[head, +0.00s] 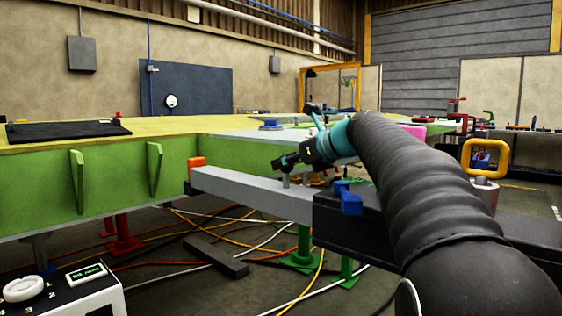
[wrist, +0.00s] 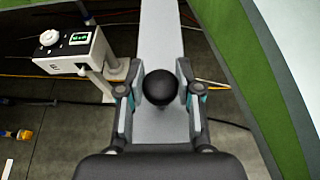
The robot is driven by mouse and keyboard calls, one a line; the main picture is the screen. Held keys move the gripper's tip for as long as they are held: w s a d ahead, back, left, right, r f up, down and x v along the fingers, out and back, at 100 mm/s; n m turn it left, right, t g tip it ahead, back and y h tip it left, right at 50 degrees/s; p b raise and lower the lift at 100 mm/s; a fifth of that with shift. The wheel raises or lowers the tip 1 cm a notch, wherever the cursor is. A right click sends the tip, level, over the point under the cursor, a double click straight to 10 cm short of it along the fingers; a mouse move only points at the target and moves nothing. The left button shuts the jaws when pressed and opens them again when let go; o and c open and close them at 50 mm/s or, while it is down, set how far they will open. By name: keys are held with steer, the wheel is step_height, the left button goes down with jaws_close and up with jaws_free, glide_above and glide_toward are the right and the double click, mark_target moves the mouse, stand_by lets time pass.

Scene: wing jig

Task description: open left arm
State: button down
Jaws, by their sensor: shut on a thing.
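The left arm is a pale grey bar (head: 245,190) reaching left out of a dark housing (head: 342,224), with an orange tip (head: 197,162) close to the green wing panel (head: 120,180). In the wrist view the bar (wrist: 161,35) runs away under the fingers. A round black knob (wrist: 160,88) stands on the bar. My gripper (head: 286,164) is low over the bar in the head view. In the wrist view my gripper (wrist: 160,84) has one finger on each side of the knob, shut on it. In the head view the fingers mostly hide the knob.
A blue block (head: 348,198) sits on the housing's end. A white control box (head: 75,286) with a dial and green display stands at lower left; it also shows in the wrist view (wrist: 78,55). Cables and green stands (head: 303,250) are below the bar. The wing fills the wrist view's right side.

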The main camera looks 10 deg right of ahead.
steer(key=c, duration=0.7)
jaws_free()
steer(key=shift+c, duration=0.2)
steer(key=v, duration=1.2)
steer(key=shift+f, duration=0.15)
